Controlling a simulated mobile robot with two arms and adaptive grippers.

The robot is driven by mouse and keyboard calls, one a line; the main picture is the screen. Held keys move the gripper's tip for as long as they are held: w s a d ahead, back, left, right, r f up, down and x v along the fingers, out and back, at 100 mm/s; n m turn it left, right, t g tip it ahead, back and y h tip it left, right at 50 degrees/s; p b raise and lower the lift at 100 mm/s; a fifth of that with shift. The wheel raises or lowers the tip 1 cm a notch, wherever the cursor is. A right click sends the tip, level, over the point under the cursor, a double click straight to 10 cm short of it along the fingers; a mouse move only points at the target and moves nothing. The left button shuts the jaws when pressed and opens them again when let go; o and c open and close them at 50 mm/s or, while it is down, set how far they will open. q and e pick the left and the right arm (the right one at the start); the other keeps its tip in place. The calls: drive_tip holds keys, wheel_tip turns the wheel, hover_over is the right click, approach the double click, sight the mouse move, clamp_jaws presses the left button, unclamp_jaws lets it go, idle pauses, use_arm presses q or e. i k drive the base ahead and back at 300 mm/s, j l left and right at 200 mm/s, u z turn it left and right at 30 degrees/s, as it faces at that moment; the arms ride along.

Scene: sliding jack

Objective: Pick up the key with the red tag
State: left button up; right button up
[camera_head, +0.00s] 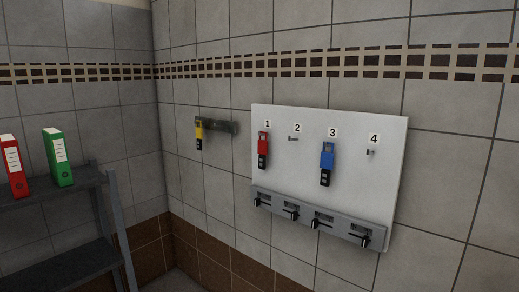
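The key with the red tag (263,144) hangs under label 1 on the white wall board (390,195). Its lower part is black. A key with a blue tag (327,157) hangs under label 3 on the same board. A key with a yellow tag (199,133) hangs on a dark wall bracket (222,127) left of the board. The hooks under labels 2 (293,138) and 4 (370,152) are bare. Neither of my grippers shows in the head view.
A grey strip with several black levers (305,217) runs along the board's lower edge. A dark shelf (60,190) at the left holds a red binder (13,166) and a green binder (58,157). Nothing visible stands in front of the board.

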sight(262, 145)
drive_tip(key=i+j+z, duration=0.1)
drive_tip(key=i+j, duration=0.3)
drive_tip(key=j, duration=0.25)
drive_tip(key=i+j+z, duration=0.15)
drive_tip(key=j, duration=0.2)
drive_tip(key=i+j, duration=0.2)
drive_tip(key=j, duration=0.15)
drive_tip(key=i+j+z, duration=0.15)
drive_tip(key=j, duration=0.2)
drive_tip(key=i+j+z, duration=0.1)
drive_tip(key=j, duration=0.3)
drive_tip(key=i, duration=0.1)
